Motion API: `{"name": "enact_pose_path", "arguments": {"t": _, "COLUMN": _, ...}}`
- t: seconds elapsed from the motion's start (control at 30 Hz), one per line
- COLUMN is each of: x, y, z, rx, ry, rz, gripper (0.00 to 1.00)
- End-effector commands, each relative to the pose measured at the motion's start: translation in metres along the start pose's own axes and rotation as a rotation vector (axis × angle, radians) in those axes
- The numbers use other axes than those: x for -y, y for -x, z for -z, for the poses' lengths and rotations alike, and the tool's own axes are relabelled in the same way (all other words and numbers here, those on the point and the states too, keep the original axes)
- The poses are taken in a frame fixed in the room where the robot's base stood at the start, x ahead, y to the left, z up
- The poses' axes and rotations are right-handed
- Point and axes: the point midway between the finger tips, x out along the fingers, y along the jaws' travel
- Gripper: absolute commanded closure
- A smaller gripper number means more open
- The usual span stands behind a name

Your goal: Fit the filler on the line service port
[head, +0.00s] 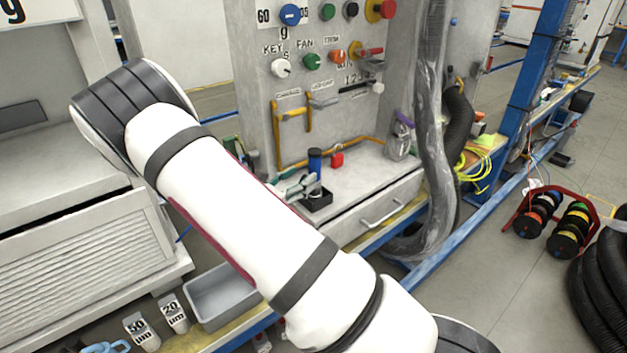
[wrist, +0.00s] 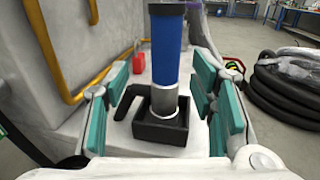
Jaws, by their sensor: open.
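A blue cylinder with a bare metal lower part, which looks like the filler (head: 315,160), stands upright in a black holder (head: 317,203) on the grey ledge of the control cabinet. In the wrist view the filler (wrist: 166,48) rises from the black holder (wrist: 150,130) in the middle. My gripper (wrist: 162,100) is open, with teal-padded fingers to the left and right of the filler and gaps on both sides. In the head view my gripper (head: 298,188) is small and partly hidden by my arm. I cannot tell which fitting is the line service port.
A yellow handle (head: 278,135) stands on the panel at left. A thick grey hose (head: 432,120) hangs at right. A grey bin (head: 222,296) sits below my arm.

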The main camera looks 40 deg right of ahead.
Motion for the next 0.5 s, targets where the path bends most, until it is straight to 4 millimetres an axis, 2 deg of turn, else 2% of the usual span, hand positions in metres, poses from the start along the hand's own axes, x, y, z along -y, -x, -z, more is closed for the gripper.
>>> {"name": "enact_pose_path", "arguments": {"t": 0.17, "x": 0.001, "y": -0.011, "z": -0.001, "rx": 0.000, "ry": 0.000, "rz": 0.001, "gripper": 0.49}}
{"name": "enact_pose_path", "arguments": {"t": 0.5, "x": 0.006, "y": -0.053, "z": -0.006, "rx": 0.000, "ry": -0.001, "rz": 0.002, "gripper": 0.49}}
